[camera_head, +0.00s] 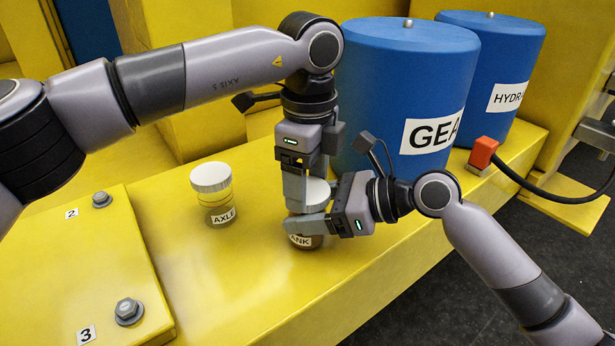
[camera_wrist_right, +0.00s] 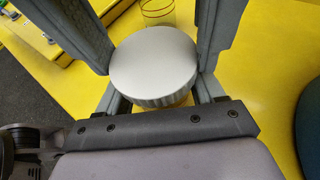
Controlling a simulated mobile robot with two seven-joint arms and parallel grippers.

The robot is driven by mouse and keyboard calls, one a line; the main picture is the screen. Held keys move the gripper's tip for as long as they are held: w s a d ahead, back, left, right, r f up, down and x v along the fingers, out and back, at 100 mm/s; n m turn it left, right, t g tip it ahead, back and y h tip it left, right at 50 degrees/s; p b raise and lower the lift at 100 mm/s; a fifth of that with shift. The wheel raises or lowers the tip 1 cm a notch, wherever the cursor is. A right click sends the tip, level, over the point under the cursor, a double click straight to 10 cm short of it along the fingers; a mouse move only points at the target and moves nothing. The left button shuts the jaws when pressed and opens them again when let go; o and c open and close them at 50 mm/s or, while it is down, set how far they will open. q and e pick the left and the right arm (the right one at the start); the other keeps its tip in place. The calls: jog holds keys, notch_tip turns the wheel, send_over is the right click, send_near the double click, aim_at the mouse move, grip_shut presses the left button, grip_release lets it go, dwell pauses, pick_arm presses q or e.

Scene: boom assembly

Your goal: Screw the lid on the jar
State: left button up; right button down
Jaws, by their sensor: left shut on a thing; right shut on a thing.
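The jar (camera_head: 305,240), with a label partly reading "ANK", stands on the yellow ledge, mostly hidden by my grippers. Its round grey-white lid (camera_head: 316,191) sits level at the jar's top. The lid (camera_wrist_right: 154,62) also fills the middle of the right wrist view. My left gripper (camera_head: 300,200) points straight down from above, shut on the lid with fingers at its sides. My right gripper (camera_head: 300,225) comes in sideways from the right and is shut around the jar below the lid. The lid's thread is hidden, so I cannot tell how tight it is.
A lidded jar labelled "AXLE" (camera_head: 213,195) stands to the left on the ledge (camera_head: 240,290). Two blue tanks (camera_head: 405,80) (camera_head: 500,55) stand behind. A red connector (camera_head: 482,155) with a black cable is at right. A bolted yellow plate (camera_head: 85,265) lies at left.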

pick_arm(q)
jog(key=o, duration=1.2)
jog(key=shift+c, duration=0.2)
jog(key=shift+r, duration=2.3)
jog(key=shift+c, duration=0.3)
jog(key=shift+r+n, duration=1.6)
jog(key=shift+r, duration=0.15)
